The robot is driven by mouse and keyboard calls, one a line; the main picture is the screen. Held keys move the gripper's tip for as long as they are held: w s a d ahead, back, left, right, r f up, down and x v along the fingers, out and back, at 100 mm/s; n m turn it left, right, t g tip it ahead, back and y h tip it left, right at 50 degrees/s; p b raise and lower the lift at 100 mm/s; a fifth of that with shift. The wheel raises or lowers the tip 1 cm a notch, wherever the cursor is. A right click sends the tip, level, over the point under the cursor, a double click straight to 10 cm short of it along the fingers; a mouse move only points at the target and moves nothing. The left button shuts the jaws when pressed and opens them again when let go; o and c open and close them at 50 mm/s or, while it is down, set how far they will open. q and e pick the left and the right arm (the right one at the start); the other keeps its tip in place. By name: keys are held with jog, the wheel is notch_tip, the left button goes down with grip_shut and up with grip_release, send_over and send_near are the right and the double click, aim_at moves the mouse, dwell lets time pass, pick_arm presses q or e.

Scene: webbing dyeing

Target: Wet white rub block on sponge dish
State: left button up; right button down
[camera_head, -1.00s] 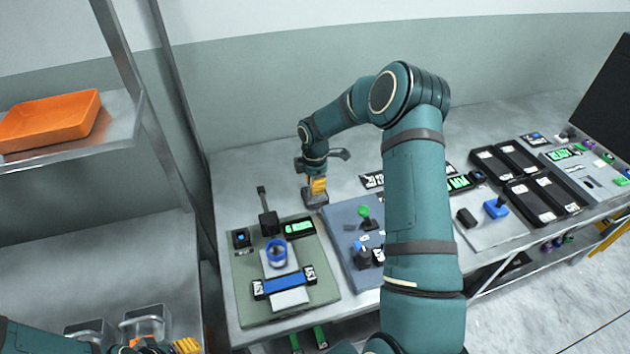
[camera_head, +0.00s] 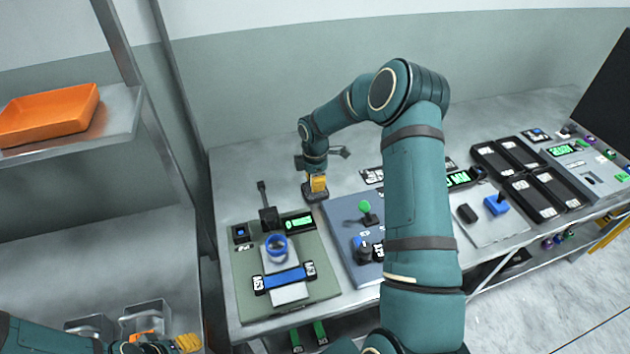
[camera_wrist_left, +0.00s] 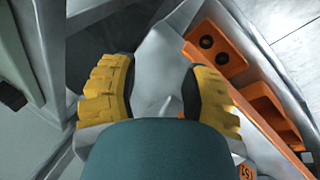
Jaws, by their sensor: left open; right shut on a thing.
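My right gripper (camera_head: 318,185), with yellow fingers, points down at a small dark dish (camera_head: 310,197) near the back left of the bench. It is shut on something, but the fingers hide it. I cannot make out the white rub block or the sponge surface. The fingertips are at the dish; contact cannot be told. My left gripper (camera_head: 186,343) is low at the left in the head view, away from the bench. In the left wrist view its yellow ridged fingers (camera_wrist_left: 160,80) are apart, with nothing held between them.
A green-grey board (camera_head: 245,293) with a blue ring (camera_head: 277,248) and blue strap (camera_head: 284,279) lies in front of the dish. A blue-grey panel (camera_head: 345,230) with a green knob is beside it. Black trays (camera_head: 520,160) stand right. An orange tray (camera_head: 50,115) sits on the left shelf.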

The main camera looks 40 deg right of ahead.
pick_arm(q)
jog(key=shift+f+b, duration=0.35)
jog(key=shift+f, duration=0.05)
pick_arm(e)
jog(key=shift+f, duration=0.5)
dwell(0.9)
pick_arm(q)
jog(key=shift+r+p, duration=2.15)
pick_arm(e)
jog(key=shift+r, duration=3.55)
